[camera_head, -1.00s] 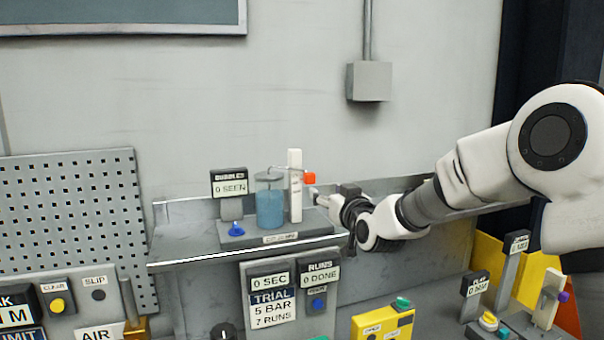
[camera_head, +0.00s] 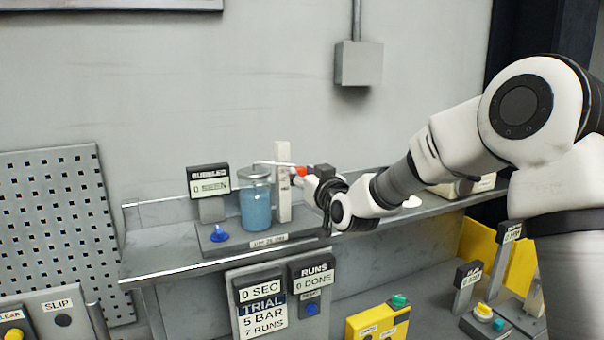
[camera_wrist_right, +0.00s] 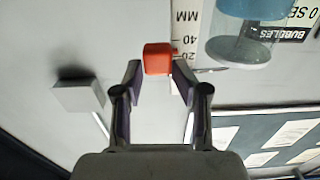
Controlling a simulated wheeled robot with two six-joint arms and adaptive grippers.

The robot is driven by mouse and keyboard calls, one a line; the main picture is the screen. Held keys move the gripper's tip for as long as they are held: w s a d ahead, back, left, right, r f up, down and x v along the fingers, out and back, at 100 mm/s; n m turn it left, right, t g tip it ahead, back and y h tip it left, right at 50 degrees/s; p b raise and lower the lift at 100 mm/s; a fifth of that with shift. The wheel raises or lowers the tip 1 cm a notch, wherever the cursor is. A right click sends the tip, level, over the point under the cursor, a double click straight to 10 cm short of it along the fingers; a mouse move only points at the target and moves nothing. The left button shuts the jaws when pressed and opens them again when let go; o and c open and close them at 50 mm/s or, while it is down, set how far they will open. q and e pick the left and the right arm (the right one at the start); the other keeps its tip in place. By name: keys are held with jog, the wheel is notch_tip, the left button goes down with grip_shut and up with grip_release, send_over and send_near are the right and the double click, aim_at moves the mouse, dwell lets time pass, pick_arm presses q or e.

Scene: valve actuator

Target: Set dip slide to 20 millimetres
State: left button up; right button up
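The dip slide is a white upright scale (camera_head: 283,185) with an orange-red knob (camera_head: 299,171) on its right side, behind a clear jar of blue liquid (camera_head: 256,205). In the right wrist view the scale (camera_wrist_right: 187,20) shows MM, 40 and 20, turned over, and the knob (camera_wrist_right: 157,58) lies close to the 20. My right gripper (camera_head: 306,181) is at the knob from the right. In the wrist view its fingers (camera_wrist_right: 158,72) are apart, one on each side of the knob's near end; I cannot tell whether they touch it. My left gripper is out of view.
The jar and slide stand on a grey base (camera_head: 262,238) on a shelf (camera_head: 165,255). A trial panel (camera_head: 262,300) hangs under the shelf.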

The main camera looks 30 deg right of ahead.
jog(key=shift+s+d, duration=0.1)
jog(key=shift+d, duration=0.05)
grip_shut()
jog(key=shift+r, duration=0.1)
jog(key=shift+r+b, duration=0.35)
jog(key=shift+r, duration=0.25)
jog(key=o, duration=0.7)
grip_release()
jog(key=shift+f, duration=0.1)
jog(key=shift+w+f, duration=0.25)
jog(key=shift+w, duration=0.25)
jog(key=shift+w+f, duration=0.2)
jog(key=shift+w, duration=0.3)
jog(key=s, duration=1.2)
jog(key=shift+a, duration=0.35)
jog(key=shift+w, duration=0.1)
